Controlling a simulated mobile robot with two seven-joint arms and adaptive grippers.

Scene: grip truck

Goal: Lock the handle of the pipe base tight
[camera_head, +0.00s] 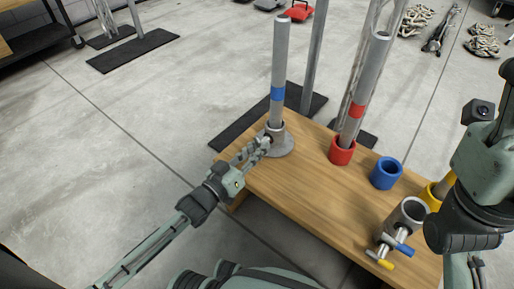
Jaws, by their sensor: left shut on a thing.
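A grey metal pipe base (281,147) stands at the far left corner of the wooden table. An upright grey pipe (279,58) with a blue band stands in it. My left gripper (262,145) is at the base's near-left side, shut on what appears to be its handle; the fingers hide most of the handle, so its angle cannot be told. My right arm (482,165) shows at the right edge, but I cannot make out its gripper.
The wooden table (290,187) also carries a red holder (341,151) with a red-banded pipe (365,85), a blue ring (386,173), a yellow holder (432,196) and a grey base (406,216) with blue and yellow handles. The table's left-middle surface is clear.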

